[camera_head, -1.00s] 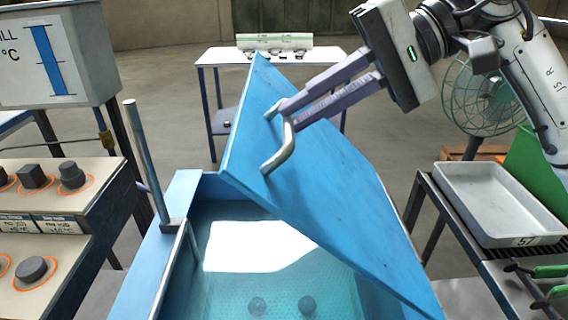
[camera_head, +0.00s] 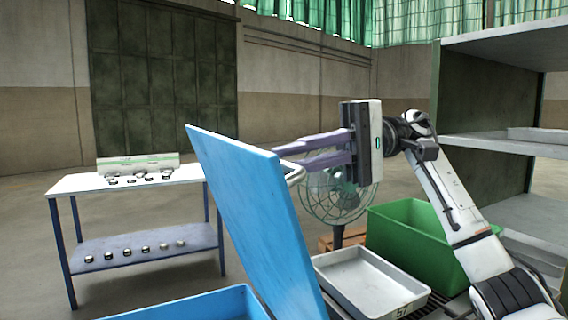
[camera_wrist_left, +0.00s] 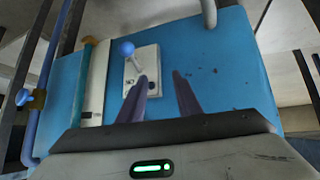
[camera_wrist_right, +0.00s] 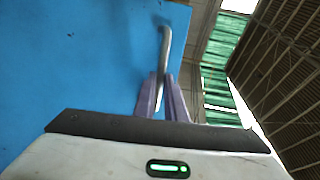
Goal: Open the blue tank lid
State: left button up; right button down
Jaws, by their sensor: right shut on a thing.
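The blue tank lid (camera_head: 252,216) stands raised, close to upright, on the blue tank (camera_head: 215,305), whose rim shows at the bottom of the head view. The lid also fills the left of the right wrist view (camera_wrist_right: 70,70). My right gripper (camera_head: 290,158) is on the lid's right side, shut on the metal bar handle (camera_wrist_right: 164,60). In the head view only a bit of the handle (camera_head: 296,174) shows past the lid's edge. My left gripper (camera_wrist_left: 163,82) is open and empty, in front of a blue panel with a blue-knobbed lever (camera_wrist_left: 127,48). It is outside the head view.
A grey tray (camera_head: 368,283) and a green bin (camera_head: 415,240) are right of the lid. A fan (camera_head: 338,195) stands behind my right gripper. A white table (camera_head: 140,182) with small parts is at the left back, and shelves (camera_head: 500,145) at the right.

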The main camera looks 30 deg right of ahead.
jog(key=c, duration=1.8)
grip_release()
jog(key=shift+d+r+p, duration=0.15)
jog(key=shift+d+r, duration=0.05)
jog(key=shift+d, duration=1.5)
jog(key=shift+d+r+p, duration=0.15)
jog(key=shift+d+r, duration=0.1)
jog(key=shift+d, duration=1.5)
jog(key=shift+d+r+p, duration=0.15)
jog(key=shift+d+r, duration=0.05)
jog(key=shift+d, duration=1.5)
